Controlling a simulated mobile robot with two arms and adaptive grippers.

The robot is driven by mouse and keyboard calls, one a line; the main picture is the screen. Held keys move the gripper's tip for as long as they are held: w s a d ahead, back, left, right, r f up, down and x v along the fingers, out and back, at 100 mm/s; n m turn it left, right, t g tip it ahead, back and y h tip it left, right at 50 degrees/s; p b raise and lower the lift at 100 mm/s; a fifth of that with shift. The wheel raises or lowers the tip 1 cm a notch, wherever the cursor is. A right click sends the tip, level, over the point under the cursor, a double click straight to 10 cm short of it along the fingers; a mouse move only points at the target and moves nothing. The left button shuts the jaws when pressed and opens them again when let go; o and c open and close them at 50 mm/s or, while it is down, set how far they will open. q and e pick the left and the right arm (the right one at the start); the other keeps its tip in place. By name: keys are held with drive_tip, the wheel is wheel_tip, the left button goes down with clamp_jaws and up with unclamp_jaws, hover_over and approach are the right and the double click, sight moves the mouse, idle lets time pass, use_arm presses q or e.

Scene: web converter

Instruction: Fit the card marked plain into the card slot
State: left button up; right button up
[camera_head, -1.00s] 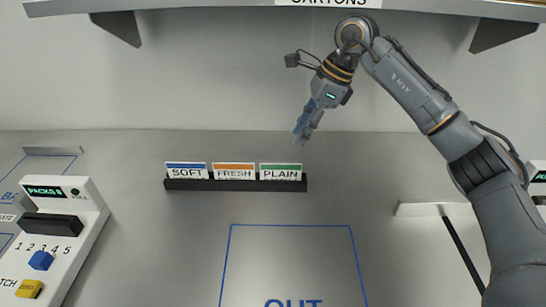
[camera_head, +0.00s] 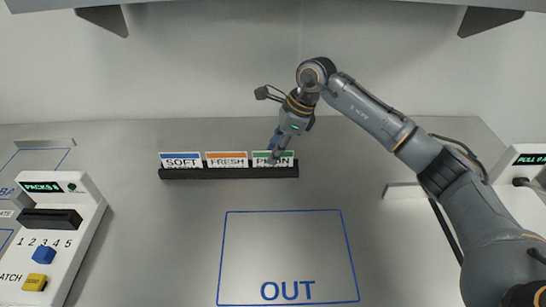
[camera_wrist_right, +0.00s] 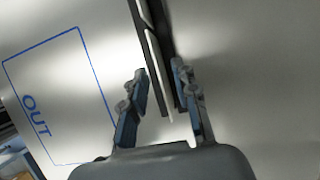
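The plain card (camera_head: 287,156), white with a green stripe, stands at the right end of a black card holder (camera_head: 228,173). My right gripper (camera_head: 274,158) is at this card and covers part of its print. In the right wrist view my right gripper (camera_wrist_right: 160,88) is open, with one finger on each side of the pale card edge (camera_wrist_right: 158,75). Both fingertips look apart from the card. A black slotted block (camera_head: 50,219) on the white panel at left looks like the card slot, and I see no card in it. My left gripper is not in view.
The soft card (camera_head: 181,160) and fresh card (camera_head: 227,160) stand beside the plain card. The white panel also carries a blue knob (camera_head: 44,255) and a yellow button (camera_head: 34,283). The blue OUT outline (camera_head: 284,211) encloses bare table. A shelf (camera_head: 300,3) hangs above.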

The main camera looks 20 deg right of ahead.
drive_tip(key=shift+w+a+f, duration=0.1)
drive_tip(key=shift+a+f, duration=0.1)
drive_tip(key=shift+f, duration=0.35)
drive_tip(key=shift+f+b, duration=0.25)
drive_tip(key=shift+b, duration=0.1)
idle(0.3)
clamp_jaws()
